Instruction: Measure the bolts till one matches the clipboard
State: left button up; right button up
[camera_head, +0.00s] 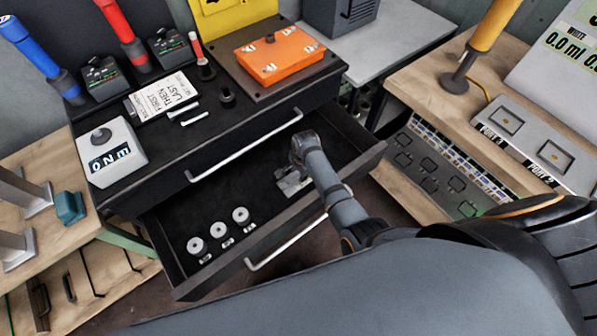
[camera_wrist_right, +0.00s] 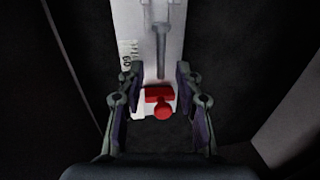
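A white plate with dark markings and a grey bolt-like rod (camera_wrist_right: 161,50) along it shows in the right wrist view, with a red block (camera_wrist_right: 158,101) at its near end. My right gripper (camera_wrist_right: 160,97) has its fingers apart on either side of the red block, with visible gaps. In the head view my right gripper (camera_head: 292,182) is down in the open drawer (camera_head: 190,220), over a pale plate that it partly covers. A white card with text (camera_head: 164,98), perhaps the clipboard, lies on the cabinet top beside two small bolts (camera_head: 184,114). My left gripper is not in view.
Several round metal discs (camera_head: 218,230) with small labels lie in the drawer's left part. A white box with a dark display (camera_head: 110,153) and an orange box (camera_head: 279,54) stand on the cabinet. The drawer's front wall (camera_head: 285,227) is close to my right arm.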

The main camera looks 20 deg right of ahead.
jog(key=shift+r, duration=0.1)
notch_tip(320, 180, up, 12)
jog(key=s, duration=0.1)
jog(key=shift+s+d, duration=0.3)
jog(key=shift+s, duration=0.1)
jog(key=shift+f, duration=0.2)
